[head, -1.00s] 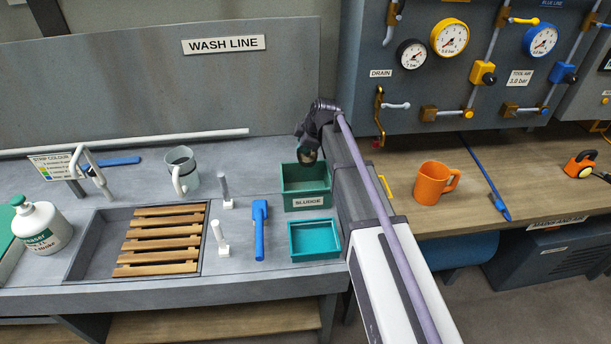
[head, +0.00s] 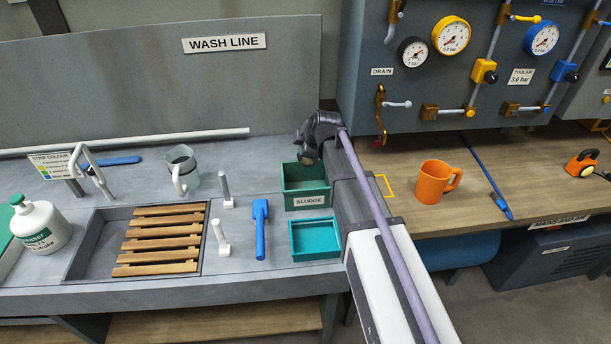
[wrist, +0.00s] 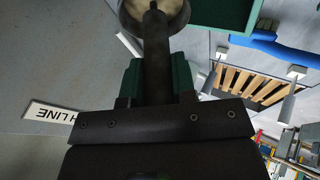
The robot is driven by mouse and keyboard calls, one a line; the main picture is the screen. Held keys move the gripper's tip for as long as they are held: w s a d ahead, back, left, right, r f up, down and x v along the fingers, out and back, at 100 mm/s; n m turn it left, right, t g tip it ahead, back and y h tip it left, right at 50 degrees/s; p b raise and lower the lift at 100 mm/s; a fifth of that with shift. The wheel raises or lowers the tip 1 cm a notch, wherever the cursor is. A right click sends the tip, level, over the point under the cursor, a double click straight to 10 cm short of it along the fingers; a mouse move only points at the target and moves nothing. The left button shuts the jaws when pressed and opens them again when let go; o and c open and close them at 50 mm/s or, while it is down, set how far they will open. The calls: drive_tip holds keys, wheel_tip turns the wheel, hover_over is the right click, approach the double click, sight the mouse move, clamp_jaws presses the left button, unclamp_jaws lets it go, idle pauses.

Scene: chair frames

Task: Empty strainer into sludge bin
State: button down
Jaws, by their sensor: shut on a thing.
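My gripper (wrist: 157,82) is shut on the dark handle of the strainer (wrist: 154,40) in the wrist view. The strainer's round cup is at the top edge of that view, partly cut off, with a pale beige surface inside; I cannot tell whether that is sludge. In the head view my gripper (head: 318,132) is over the back of the green sludge bin (head: 305,201), which carries a SLUDGE label. The bin's green wall also shows in the wrist view (wrist: 225,14), beside the cup. The bin's floor is mostly hidden in the head view.
A shallow teal tray (head: 315,254) sits in front of the bin, with a blue-handled tool (head: 260,230) to its left. A slatted wooden rack (head: 160,240) lies in the sink. An orange mug (head: 437,182) stands on the right bench.

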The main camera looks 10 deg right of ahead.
drive_tip(key=shift+s+a, duration=0.1)
drive_tip(key=shift+s, duration=0.15)
drive_tip(key=shift+w+d, duration=0.25)
drive_tip(key=shift+w, duration=0.8)
drive_tip(key=shift+s, duration=0.1)
drive_tip(key=shift+s+a+f+t+b, duration=0.15)
drive_tip(key=shift+s+t+b, duration=0.25)
drive_tip(key=shift+s, duration=0.2)
